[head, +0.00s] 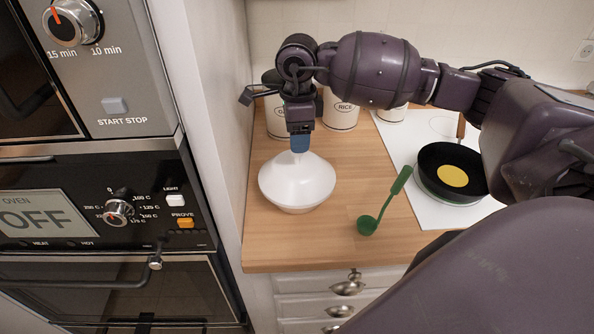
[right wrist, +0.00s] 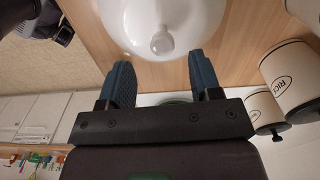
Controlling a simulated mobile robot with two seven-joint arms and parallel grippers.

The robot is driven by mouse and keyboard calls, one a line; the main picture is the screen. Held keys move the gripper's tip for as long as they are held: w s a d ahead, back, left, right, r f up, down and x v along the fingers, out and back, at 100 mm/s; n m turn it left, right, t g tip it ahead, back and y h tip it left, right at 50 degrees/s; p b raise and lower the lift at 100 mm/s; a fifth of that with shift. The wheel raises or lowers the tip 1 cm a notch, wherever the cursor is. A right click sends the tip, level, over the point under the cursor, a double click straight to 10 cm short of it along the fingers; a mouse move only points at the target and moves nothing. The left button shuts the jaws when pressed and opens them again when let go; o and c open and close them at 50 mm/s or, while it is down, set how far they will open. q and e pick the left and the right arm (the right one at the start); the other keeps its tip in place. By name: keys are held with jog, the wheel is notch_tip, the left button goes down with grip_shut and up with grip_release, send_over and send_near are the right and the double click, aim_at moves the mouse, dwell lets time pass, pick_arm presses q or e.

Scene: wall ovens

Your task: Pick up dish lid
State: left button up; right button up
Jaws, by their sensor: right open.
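The white dish lid (head: 297,184) sits on the wooden counter in the head view, with a small knob on top. My right gripper (head: 300,143) is directly above it, pointing down, with its blue fingertips at the height of the knob. In the right wrist view the lid (right wrist: 142,18) and its round knob (right wrist: 161,42) show just beyond the two blue fingers of my right gripper (right wrist: 160,78). The fingers are apart and the space between them is empty. What is under the lid is hidden. My left gripper is out of view.
White canisters (head: 341,110) stand behind the lid. A green ladle (head: 385,203) lies to its right, and a black pan (head: 433,160) with something yellow in it is on a white surface (head: 411,207). The oven wall (head: 165,186) is at the left. Bare wood (head: 290,245) lies in front.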

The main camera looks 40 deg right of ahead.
aim_at(297, 165)
jog(key=shift+w+f+p, duration=0.15)
jog(key=shift+f+p, duration=0.2)
jog(key=shift+f, duration=2)
jog(key=shift+c, duration=0.3)
grip_shut()
